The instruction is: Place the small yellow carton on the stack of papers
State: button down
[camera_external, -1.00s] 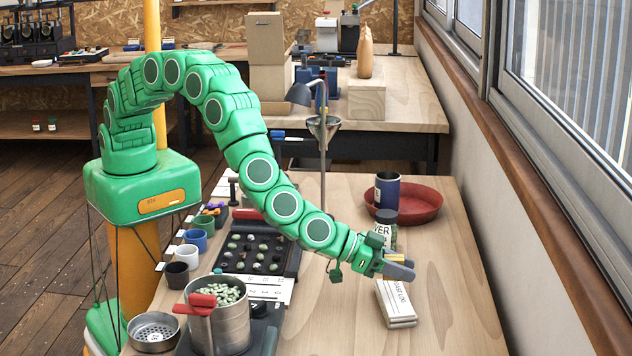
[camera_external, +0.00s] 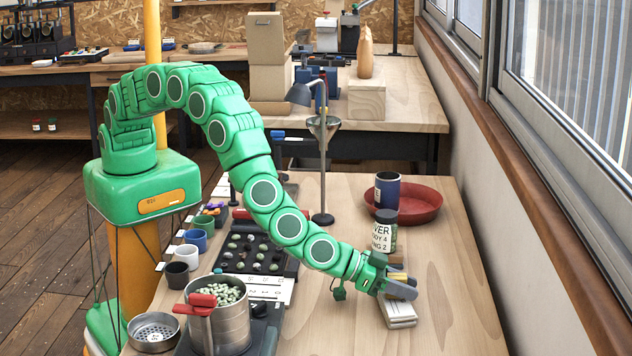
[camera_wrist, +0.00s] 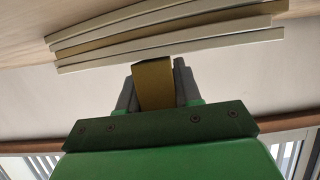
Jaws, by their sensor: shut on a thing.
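My gripper (camera_external: 399,284) is shut on the small yellow carton (camera_external: 397,276), which shows only as a thin strip between the fingers. In the wrist view the carton (camera_wrist: 154,86) sits between both grey fingers, its end reaching toward the stack edge. The stack of papers (camera_external: 400,318) lies on the wooden table directly below and in front of my gripper, which hides its far part. In the wrist view the layered edges of the stack (camera_wrist: 165,42) lie close to the carton. I cannot tell whether carton and stack touch.
A labelled jar (camera_external: 384,231) stands just behind my gripper. A red tray (camera_external: 424,204) and a dark blue can (camera_external: 387,190) are further back. A pot of beans (camera_external: 219,325) and a black bean tray (camera_external: 258,252) are at left. Table right of the stack (camera_external: 455,300) is clear.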

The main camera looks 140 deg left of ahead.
jog(key=shift+f, duration=0.1)
jog(key=c, duration=0.8)
grip_release()
jog(key=shift+d+r, duration=0.1)
jog(key=shift+r, duration=0.1)
jog(key=shift+v, duration=5.95)
